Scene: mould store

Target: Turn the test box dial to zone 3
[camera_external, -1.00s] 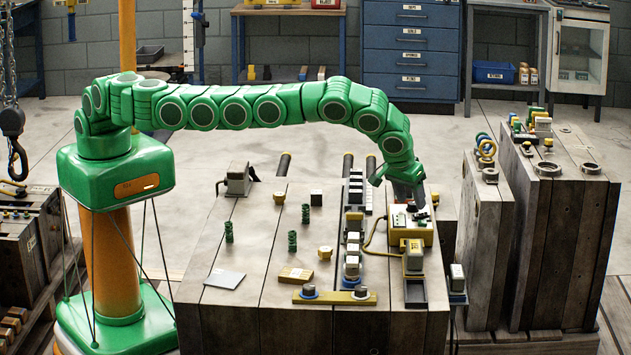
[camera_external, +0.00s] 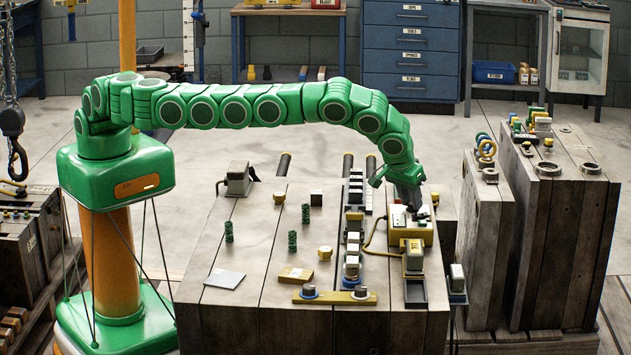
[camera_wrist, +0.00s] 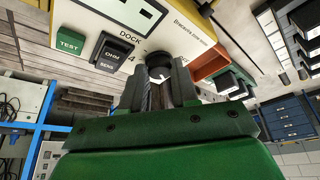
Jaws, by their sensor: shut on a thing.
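The test box (camera_external: 397,236) is a yellow case with a pale face on the right part of the wooden bench. In the wrist view its panel (camera_wrist: 185,38) shows a display, a green TEST button (camera_wrist: 70,40), a dark OHM/SENS key (camera_wrist: 110,50) and the word DOCK. The dial (camera_wrist: 159,62) is a dark round knob with a white mark; a figure 4 is printed beside it on the left. My gripper (camera_wrist: 168,82) is shut on the dial, one finger on each side. The fingers hide much of the dial and the scale, so its zone setting cannot be read.
Wooden crates (camera_external: 560,230) stand to the right.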

